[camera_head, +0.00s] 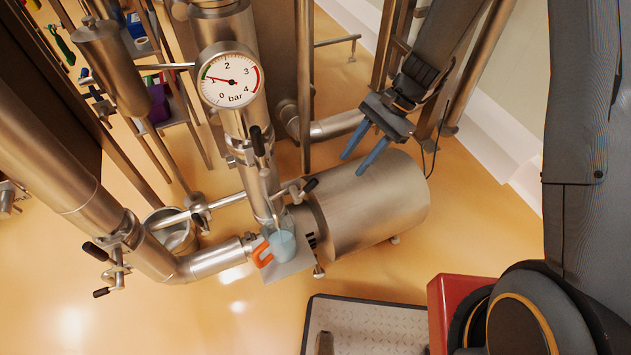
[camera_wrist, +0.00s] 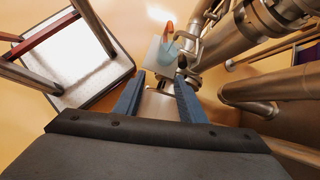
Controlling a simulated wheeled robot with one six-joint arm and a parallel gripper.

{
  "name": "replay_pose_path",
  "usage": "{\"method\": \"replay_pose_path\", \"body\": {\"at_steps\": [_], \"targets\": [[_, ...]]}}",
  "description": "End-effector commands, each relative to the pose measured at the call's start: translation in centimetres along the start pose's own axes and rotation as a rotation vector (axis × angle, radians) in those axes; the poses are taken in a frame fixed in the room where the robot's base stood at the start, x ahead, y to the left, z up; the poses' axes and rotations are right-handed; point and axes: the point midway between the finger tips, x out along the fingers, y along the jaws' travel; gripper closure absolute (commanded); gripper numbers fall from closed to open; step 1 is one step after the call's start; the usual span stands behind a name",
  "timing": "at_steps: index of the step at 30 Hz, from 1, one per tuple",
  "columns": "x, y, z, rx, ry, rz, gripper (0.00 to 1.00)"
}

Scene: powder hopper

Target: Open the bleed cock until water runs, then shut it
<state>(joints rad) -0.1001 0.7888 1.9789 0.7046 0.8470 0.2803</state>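My gripper (camera_head: 354,164) is open and empty, its two blue fingers apart above the steel motor cylinder (camera_head: 375,205). In the wrist view its fingers (camera_wrist: 159,85) point toward a clear jug (camera_wrist: 168,52) with an orange handle. The jug (camera_head: 281,245) stands on a small plate beside the pump, at the lower end of the upright pipe. A small cock with a black-tipped handle (camera_head: 311,185) sits just above the jug; it looks like the bleed cock, but I cannot tell its exact setting. The gripper is apart from it. No running water is visible.
A pressure gauge (camera_head: 230,80) reads about 1 bar. Black-handled valves (camera_head: 258,141) and (camera_head: 198,222) sit on nearby pipes. A steel bucket (camera_head: 174,236) stands behind the pipe at left. A metal-floored platform (camera_head: 375,320) lies in front. Floor right of the motor is clear.

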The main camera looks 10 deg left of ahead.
Motion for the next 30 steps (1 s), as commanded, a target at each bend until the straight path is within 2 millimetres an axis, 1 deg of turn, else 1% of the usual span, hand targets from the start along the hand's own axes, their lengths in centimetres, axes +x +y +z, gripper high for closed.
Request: {"method": "replay_pose_path", "body": {"at_steps": [1, 3, 6, 9, 14, 17, 24, 27, 30], "targets": [[1.7, -1.0, -0.4, 0.044, -0.039, -0.009, 0.63], [3.4, -2.3, -0.8, 0.101, -0.085, -0.028, 0.63], [5.2, -3.6, -1.2, 0.162, -0.135, -0.05, 0.63], [6.2, -4.5, -1.4, 0.201, -0.165, -0.064, 0.63], [7.5, -5.0, -1.3, 0.221, -0.183, -0.069, 0.63], [8.7, -5.1, -1.1, 0.221, -0.183, -0.068, 0.63], [12.2, -5.3, -0.4, 0.219, -0.182, -0.067, 0.63], [13.3, -5.5, -0.2, 0.22, -0.182, -0.068, 0.63], [14.0, -5.6, -0.2, 0.219, -0.181, -0.07, 0.63]]}}
